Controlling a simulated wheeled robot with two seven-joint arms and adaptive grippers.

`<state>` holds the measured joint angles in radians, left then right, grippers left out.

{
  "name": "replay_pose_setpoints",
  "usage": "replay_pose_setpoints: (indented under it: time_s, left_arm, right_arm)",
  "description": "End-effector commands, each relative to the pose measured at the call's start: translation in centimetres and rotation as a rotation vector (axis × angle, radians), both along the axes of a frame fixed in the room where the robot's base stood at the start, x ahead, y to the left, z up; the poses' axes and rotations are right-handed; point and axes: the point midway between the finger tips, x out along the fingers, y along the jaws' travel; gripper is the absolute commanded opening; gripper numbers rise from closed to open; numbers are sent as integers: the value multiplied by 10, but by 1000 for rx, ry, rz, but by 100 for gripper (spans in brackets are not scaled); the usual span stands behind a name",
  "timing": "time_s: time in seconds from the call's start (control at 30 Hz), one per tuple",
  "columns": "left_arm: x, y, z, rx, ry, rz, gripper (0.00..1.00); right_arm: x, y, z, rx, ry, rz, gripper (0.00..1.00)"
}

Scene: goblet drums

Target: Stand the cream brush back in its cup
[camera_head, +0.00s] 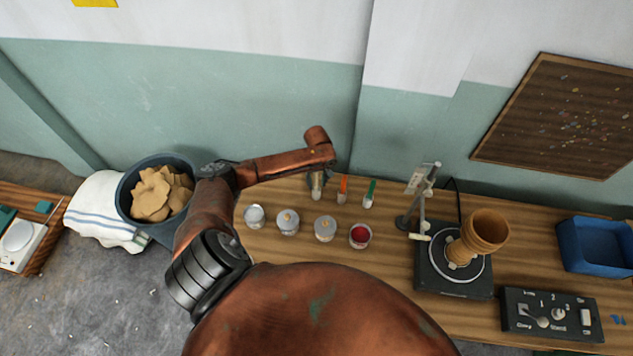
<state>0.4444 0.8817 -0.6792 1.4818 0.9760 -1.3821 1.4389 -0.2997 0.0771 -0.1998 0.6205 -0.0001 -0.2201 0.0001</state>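The cream brush (317,194) shows only as a small pale piece at the back of the wooden bench, left of an orange brush (343,189) and a green brush (369,194). My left gripper (317,182) points down from above at the cream brush, with its dark fingers close around or beside it. The wrist hides the brush's upper part, and I cannot tell whether the fingers grip it. My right gripper is out of view.
A turntable (453,277) carries a tan goblet drum body (486,231), with a small stand (421,202) beside it. A control box (552,316) and blue tray (597,246) are at the right. A bin of tan pieces (157,195) and a towel (100,208) are left.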

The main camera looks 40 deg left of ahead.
Motion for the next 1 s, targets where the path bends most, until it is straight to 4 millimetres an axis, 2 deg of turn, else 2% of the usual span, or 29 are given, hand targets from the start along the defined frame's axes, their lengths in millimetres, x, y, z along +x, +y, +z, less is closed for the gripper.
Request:
replay_pose_setpoints:
  time_s: [0.3, 0.43, 0.8, 1.0]
  left_arm:
    - [0, 0, 1, 0, 0, 0, 34]
    - [1, 0, 11, -2, -2, 0, 34]
    - [1, 0, 84, 0, -2, 0, 34]
    - [1, 0, 111, -1, -1, 0, 34]
  right_arm:
    - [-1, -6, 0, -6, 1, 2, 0]
    - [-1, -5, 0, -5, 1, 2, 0]
    - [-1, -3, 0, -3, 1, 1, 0]
    - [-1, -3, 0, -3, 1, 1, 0]
